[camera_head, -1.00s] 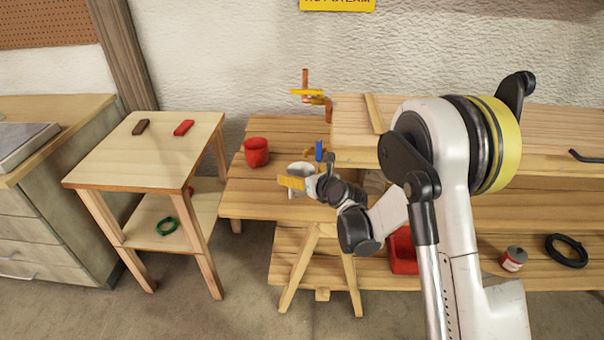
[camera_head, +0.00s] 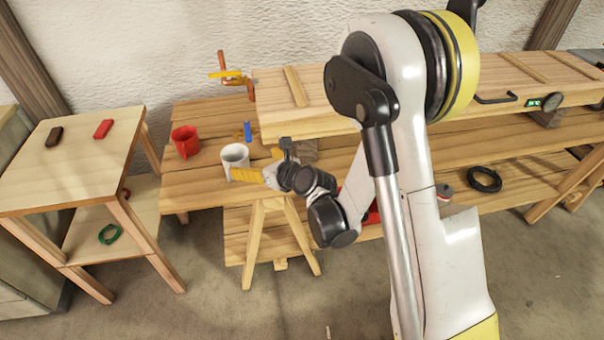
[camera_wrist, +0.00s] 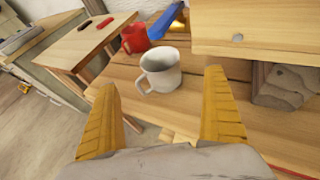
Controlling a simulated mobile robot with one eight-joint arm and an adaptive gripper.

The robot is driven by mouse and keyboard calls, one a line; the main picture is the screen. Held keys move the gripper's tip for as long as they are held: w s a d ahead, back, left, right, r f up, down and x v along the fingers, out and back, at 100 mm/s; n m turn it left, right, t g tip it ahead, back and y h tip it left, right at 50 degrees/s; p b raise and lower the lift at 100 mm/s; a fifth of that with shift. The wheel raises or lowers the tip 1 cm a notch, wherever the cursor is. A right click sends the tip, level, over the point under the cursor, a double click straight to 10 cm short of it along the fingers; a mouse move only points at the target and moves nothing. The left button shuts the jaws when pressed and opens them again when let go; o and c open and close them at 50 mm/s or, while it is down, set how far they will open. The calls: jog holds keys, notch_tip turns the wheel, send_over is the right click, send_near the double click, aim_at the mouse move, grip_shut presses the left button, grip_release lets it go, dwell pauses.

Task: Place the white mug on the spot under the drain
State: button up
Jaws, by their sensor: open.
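The white mug (camera_head: 235,157) stands upright on the low plank bench, right of a red mug (camera_head: 186,141). In the wrist view the white mug (camera_wrist: 163,72) is ahead of my gripper (camera_wrist: 162,88), between the two yellow fingers in the picture, with its handle toward the left finger. My gripper (camera_head: 240,174) is open and empty. In the head view its yellow fingers are just in front of the mug; I cannot tell if they touch. A copper pipe with a yellow lever (camera_head: 230,75) is at the box's left end. I cannot make out the drain or the spot under it.
The long wooden box (camera_head: 330,97) overhangs the bench right of the mug. A blue object (camera_head: 247,131) stands behind the mug. A grey block (camera_wrist: 280,85) sits under the box. A side table (camera_head: 75,165) stands left. Bare bench planks (camera_head: 190,187) show left of my gripper.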

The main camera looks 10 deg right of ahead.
jog(key=s+d+r+n+g+h, duration=0.25)
jog(key=s+d+r+n, duration=0.45)
jog(key=s+r+n, duration=0.6)
jog(key=s+d+n+g+h, duration=0.1)
jog(key=s+d+n, duration=0.3)
jog(key=s+n, duration=0.4)
jog(key=s+d+n+g+h, duration=0.1)
jog(key=s+d+n+h, duration=0.2)
jog(key=s+n, duration=0.5)
jog(key=shift+d+n, duration=0.85)
jog(key=shift+n, duration=0.15)
jog(key=shift+w+f, duration=0.1)
